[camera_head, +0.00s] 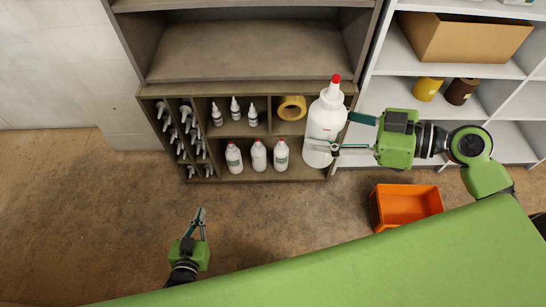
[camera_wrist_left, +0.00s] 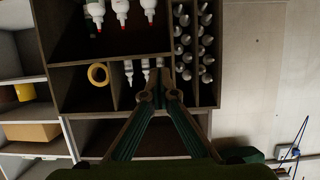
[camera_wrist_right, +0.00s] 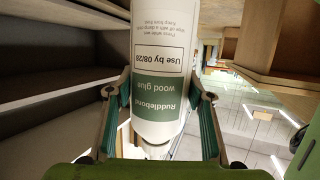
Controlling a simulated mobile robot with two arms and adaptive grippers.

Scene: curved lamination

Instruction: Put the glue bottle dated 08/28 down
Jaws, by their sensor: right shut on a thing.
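The glue bottle dated 08/28 (camera_head: 324,122) is large and white with a red tip, upright in the head view. In the right wrist view its label (camera_wrist_right: 155,75) appears upside down and reads "Use by 08/28" and "Ruddlebond wood glue". My right gripper (camera_head: 340,134) is shut on this bottle, with one finger on each side of it in the right wrist view (camera_wrist_right: 157,105). The bottle is in front of the right end of the brown shelf unit. My left gripper (camera_head: 201,212) is empty and its fingertips come together in the left wrist view (camera_wrist_left: 161,78).
The brown shelf (camera_head: 240,90) holds several white bottles (camera_head: 259,155), small glue bottles (camera_head: 235,109) and a tape roll (camera_head: 292,108). An orange crate (camera_head: 406,205) stands on the floor. The green surface (camera_head: 340,265) is bare. A white shelf at right holds yellow and brown cans (camera_head: 427,89).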

